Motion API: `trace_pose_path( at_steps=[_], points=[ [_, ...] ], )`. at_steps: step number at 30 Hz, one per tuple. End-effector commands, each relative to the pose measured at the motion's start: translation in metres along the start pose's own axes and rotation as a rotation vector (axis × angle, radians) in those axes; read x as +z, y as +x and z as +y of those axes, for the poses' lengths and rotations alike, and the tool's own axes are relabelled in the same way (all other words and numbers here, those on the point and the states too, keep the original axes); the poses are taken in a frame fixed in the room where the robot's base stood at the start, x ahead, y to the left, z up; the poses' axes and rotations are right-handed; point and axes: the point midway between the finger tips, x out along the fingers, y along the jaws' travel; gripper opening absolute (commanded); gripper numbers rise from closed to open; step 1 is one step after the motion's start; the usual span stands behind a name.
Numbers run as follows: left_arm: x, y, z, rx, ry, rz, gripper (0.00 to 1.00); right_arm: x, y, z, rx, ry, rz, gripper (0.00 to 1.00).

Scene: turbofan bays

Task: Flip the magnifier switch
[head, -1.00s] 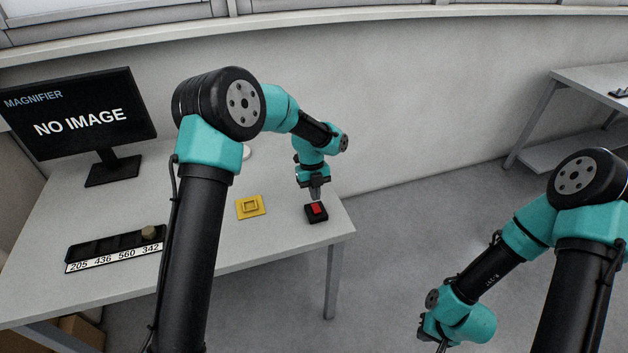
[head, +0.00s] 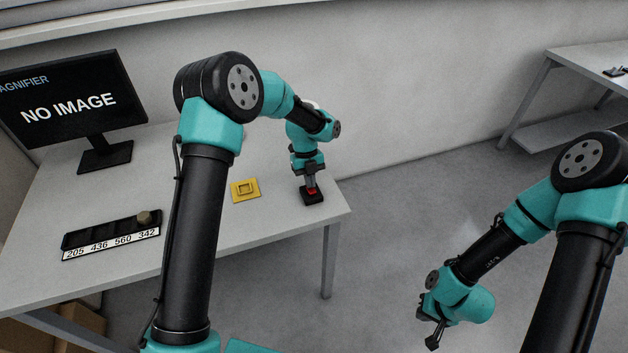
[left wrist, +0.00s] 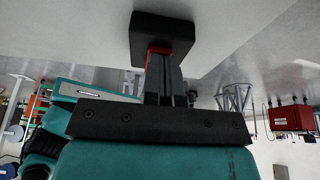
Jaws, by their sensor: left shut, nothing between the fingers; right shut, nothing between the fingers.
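The magnifier switch is a black box (head: 312,198) with a red rocker (head: 313,190), near the right end of the table. My left gripper (head: 311,186) is shut and points down, with its tips at the red rocker. In the left wrist view the shut fingers (left wrist: 164,75) reach the red part (left wrist: 158,50) under the black switch box (left wrist: 162,32) and hide much of it. The monitor (head: 72,105) reads "NO IMAGE". My right gripper (head: 434,338) is shut and empty, low over the floor, away from the table.
A yellow square pad (head: 245,190) lies left of the switch. A black tray with numbered labels (head: 110,236) holds a round brownish piece (head: 144,217). The table's right edge is close to the switch. Another table (head: 560,110) stands at the far right.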

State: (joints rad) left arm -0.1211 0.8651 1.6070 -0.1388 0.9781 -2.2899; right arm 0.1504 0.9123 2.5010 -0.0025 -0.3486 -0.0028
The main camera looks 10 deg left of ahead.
Motion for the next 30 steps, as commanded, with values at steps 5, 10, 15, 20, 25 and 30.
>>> trace_pose_path(
  at_steps=[5, 10, 15, 20, 25, 30],
  points=[
    [-0.001, 0.0, 0.0, 0.0, 0.0, 0.0, 0.0, 0.0, 0.0, 0.0, 0.0, -0.001, 0.0, 0.0],
    [-0.007, -0.001, 0.0, 0.001, 0.001, 0.0, 0.0, 0.0, 0.0, 0.0, 0.0, 0.0, 0.0, 0.0],
    [-0.013, -0.002, 0.0, 0.001, 0.001, -0.001, 0.0, 0.0, 0.0, 0.0, 0.0, 0.0, 0.0, 0.0],
    [-0.016, -0.002, 0.0, 0.001, 0.001, 0.0, 0.0, 0.0, 0.0, 0.0, 0.0, 0.0, 0.0, 0.0],
    [-0.016, -0.002, 0.0, 0.001, 0.0, 0.0, 0.0, 0.0, 0.0, 0.0, 0.0, 0.0, 0.0, 0.0],
    [-0.016, -0.004, 0.0, 0.0, 0.0, -0.001, 0.0, 0.0, 0.0, 0.0, 0.0, 0.0, 0.0, 0.0]
  ],
)
